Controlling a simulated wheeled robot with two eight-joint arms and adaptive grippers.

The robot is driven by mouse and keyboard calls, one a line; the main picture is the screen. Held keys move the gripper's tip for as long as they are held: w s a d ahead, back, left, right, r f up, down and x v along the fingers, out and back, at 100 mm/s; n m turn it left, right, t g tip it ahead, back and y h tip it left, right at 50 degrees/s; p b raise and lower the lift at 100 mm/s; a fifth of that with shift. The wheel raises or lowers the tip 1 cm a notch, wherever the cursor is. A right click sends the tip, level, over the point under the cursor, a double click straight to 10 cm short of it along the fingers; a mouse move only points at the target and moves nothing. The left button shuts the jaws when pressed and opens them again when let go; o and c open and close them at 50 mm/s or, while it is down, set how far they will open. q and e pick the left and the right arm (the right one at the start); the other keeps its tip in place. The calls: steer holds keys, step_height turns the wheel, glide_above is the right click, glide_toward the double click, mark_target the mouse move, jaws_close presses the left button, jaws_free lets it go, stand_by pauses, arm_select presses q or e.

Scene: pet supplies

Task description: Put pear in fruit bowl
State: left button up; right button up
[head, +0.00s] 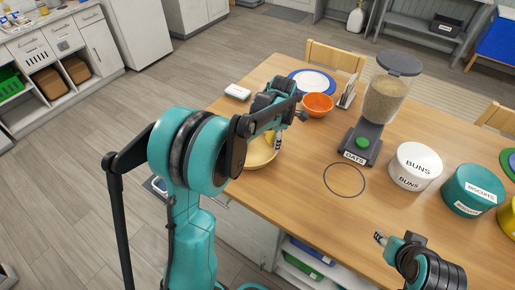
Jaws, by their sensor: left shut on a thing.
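A pale yellow bowl (262,158) stands near the left edge of the wooden table, partly hidden by my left arm. It looks like the fruit bowl, though its contents are hidden. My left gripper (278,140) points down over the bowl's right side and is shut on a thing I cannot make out. No pear can be made out. My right gripper (379,238) is over the front right of the table, away from the bowl, and its jaws are too small to read.
An orange bowl (317,106) and a blue-rimmed plate (311,82) stand behind. An oats dispenser (384,98), a white buns tin (414,166) and a teal biscuits tin (470,190) stand to the right. A dark ring outline (344,195) marks clear tabletop.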

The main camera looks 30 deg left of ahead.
arm_select(q)
steer(key=a+f, duration=0.2)
steer(key=a, duration=0.1)
steer(key=s+a+f+b, duration=0.1)
steer(key=a, duration=0.1)
steer(key=shift+f, duration=0.1)
steer(key=shift+f+b, duration=0.65)
steer(key=shift+f, duration=1.35)
steer(key=shift+r, duration=0.1)
steer(key=o, duration=1.2)
steer(key=shift+f, duration=0.2)
steer(key=shift+o, duration=0.2)
